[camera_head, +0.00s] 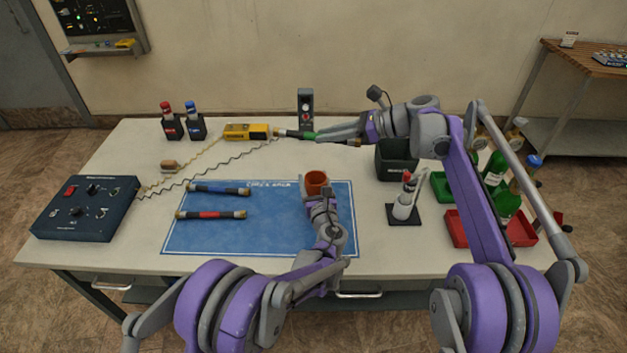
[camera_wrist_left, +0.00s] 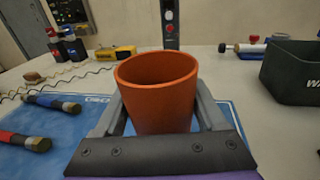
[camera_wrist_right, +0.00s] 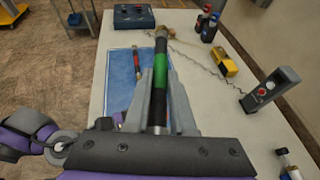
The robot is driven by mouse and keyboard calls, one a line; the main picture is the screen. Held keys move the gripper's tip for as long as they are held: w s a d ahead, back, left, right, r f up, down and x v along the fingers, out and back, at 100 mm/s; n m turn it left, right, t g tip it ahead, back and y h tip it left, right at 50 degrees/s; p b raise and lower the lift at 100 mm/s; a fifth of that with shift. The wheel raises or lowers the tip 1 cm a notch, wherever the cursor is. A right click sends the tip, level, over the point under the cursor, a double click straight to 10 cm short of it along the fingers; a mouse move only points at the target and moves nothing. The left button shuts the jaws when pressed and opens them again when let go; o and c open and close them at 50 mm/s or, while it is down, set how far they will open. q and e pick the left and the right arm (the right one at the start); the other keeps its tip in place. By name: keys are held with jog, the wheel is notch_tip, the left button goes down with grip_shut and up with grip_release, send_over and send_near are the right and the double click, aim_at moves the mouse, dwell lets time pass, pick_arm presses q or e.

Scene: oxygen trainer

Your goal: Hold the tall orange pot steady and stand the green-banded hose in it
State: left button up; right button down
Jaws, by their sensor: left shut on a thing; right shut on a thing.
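The tall orange pot (camera_head: 316,180) stands upright at the back right of the blue mat, its open mouth up. My left gripper (camera_head: 319,196) is shut on it from the front; in the left wrist view its fingers flank the pot (camera_wrist_left: 158,88) below the rim. The green-banded hose (camera_head: 292,133) is held in the air behind the pot, lying roughly level and not in it. My right gripper (camera_head: 325,135) is shut on it near the green band, which shows between the fingers in the right wrist view (camera_wrist_right: 160,72).
The blue mat (camera_head: 275,225) also bears a blue-banded hose (camera_head: 219,189) and a red-banded hose (camera_head: 211,215). A yellow meter (camera_head: 246,132) and a dark upright device (camera_head: 305,105) stand behind. A black bin (camera_head: 397,165) and white cylinder (camera_head: 404,207) stand right. The mat's front is clear.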

notch_tip(320, 180, down, 10)
jog(key=shift+r, duration=0.2)
dwell(0.8)
jog(key=c, duration=0.7)
grip_release()
jog(key=v, duration=1.2)
